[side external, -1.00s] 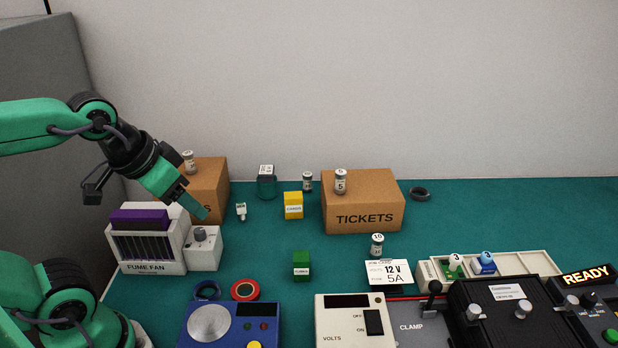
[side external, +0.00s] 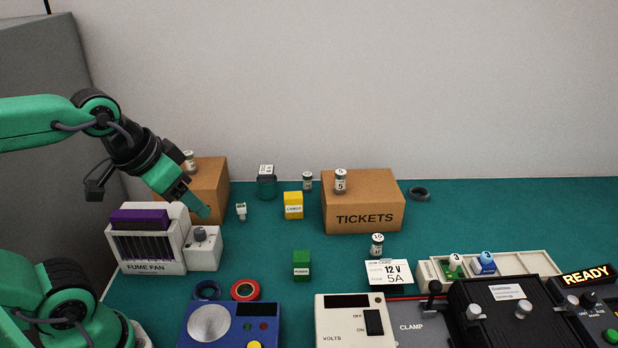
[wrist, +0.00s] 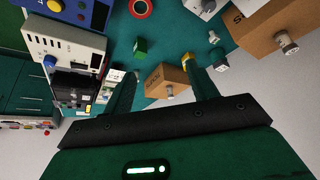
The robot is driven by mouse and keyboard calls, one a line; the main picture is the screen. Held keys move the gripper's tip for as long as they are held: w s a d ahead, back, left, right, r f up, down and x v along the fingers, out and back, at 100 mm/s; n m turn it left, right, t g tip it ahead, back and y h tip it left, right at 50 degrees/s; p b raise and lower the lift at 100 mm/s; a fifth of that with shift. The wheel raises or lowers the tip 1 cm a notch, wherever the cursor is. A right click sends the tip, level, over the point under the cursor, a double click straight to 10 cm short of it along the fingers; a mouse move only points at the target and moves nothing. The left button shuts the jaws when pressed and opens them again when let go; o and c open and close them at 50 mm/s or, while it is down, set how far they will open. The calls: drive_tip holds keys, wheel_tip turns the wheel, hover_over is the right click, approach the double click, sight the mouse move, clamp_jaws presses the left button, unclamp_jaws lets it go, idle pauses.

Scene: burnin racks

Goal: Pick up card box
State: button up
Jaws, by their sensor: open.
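A small yellow box (side external: 293,206) with a white label, which seems to read CARDS, stands on the green mat between the two brown boxes. It shows small in the wrist view (wrist: 186,60), partly covered by a finger. My gripper (side external: 203,210) is at the left in the side view, pointing down and right, in front of the left brown box and above the fume fan unit. It is apart from the yellow box. In the wrist view my gripper (wrist: 160,82) has its fingers spread with nothing held.
A brown TICKETS box (side external: 363,204) with a vial on top stands right of the yellow box. The left brown box (side external: 212,185) and fume fan unit (side external: 150,240) are near my gripper. A green box (side external: 301,265) stands in front. Small vials stand around; instruments fill the front.

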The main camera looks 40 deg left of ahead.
drive_tip(key=w+a+r+m+g, duration=0.1)
drive_tip(key=w+r+m, duration=0.1)
drive_tip(key=w, duration=0.7)
drive_tip(key=m+g, duration=0.4)
drive_tip(key=m, duration=0.2)
hover_over(293, 205)
drive_tip(key=w, duration=0.1)
drive_tip(key=f, duration=1.2)
drive_tip(key=a+f, duration=0.1)
drive_tip(key=f, duration=0.4)
drive_tip(key=shift+w+f, duration=0.1)
drive_tip(key=shift+f, duration=0.3)
drive_tip(key=shift+w+a+f+g, duration=0.1)
drive_tip(key=shift+w+f+g, duration=0.2)
drive_tip(key=shift+f, duration=0.25)
drive_tip(key=shift+s+f, duration=0.15)
drive_tip(key=shift+f, duration=1.8)
drive_tip(key=shift+s+f, duration=0.1)
drive_tip(key=shift+f, duration=1.85)
drive_tip(key=c, duration=1.1)
